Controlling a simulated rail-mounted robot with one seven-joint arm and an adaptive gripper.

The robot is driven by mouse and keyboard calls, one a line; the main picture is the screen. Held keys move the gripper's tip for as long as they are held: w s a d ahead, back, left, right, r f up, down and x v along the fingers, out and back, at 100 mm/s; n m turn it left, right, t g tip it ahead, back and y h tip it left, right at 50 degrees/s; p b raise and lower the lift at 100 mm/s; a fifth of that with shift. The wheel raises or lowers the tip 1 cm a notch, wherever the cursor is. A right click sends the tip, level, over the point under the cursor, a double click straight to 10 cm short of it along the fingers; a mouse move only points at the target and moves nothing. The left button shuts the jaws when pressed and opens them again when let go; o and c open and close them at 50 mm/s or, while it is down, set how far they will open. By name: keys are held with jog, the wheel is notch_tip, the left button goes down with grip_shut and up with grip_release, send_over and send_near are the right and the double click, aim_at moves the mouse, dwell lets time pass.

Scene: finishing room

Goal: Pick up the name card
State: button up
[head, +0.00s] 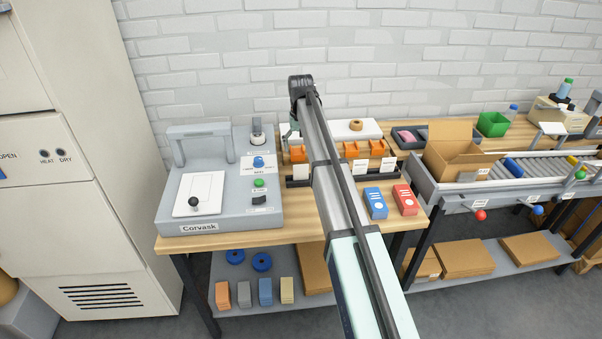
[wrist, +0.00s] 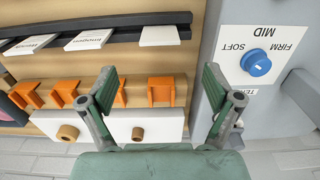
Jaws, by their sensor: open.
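White cards stand in a black rail. In the wrist view one is at the left (wrist: 30,44), one in the middle (wrist: 89,39), both with dark upside-down writing. A third (wrist: 158,36), nearest the dial, shows no readable writing. In the head view this third card (head: 299,171) is left of my arm and the other two (head: 359,167) (head: 388,165) are right of it. I cannot tell which is the name card. My gripper (wrist: 160,82) is open and empty, its fingers apart above orange holders (wrist: 161,89). In the head view my arm mostly hides it.
A grey Corvask press (head: 200,190) with a blue dial (wrist: 256,62) stands close beside the rail (wrist: 120,22). White blocks with wooden knobs (wrist: 138,132) lie near the wall. Blue (head: 375,203) and red (head: 405,200) boxes occupy the front right of the table.

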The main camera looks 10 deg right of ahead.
jog(key=p, duration=0.2)
send_over(301, 172)
jog(key=f, duration=0.6)
jog(key=shift+w+f, duration=0.2)
jog(key=shift+f, duration=0.1)
jog(key=shift+f+p, duration=0.95)
jog(key=shift+f, duration=1.7)
jog(key=c, duration=1)
jog(key=shift+r, duration=0.15)
notch_tip(301, 172, up, 20)
jog(key=b, duration=0.5)
jog(key=s+r+p, duration=0.2)
jog(key=s+p, duration=0.2)
jog(key=s, duration=0.7)
jog(key=s+a+r+p, duration=0.1)
jog(key=s+r+p, duration=0.2)
jog(key=s, duration=0.9)
jog(key=s+a+r+p, duration=0.1)
jog(key=s+r+p, duration=0.2)
jog(key=s+p, duration=0.4)
jog(key=shift+s, duration=2.5)
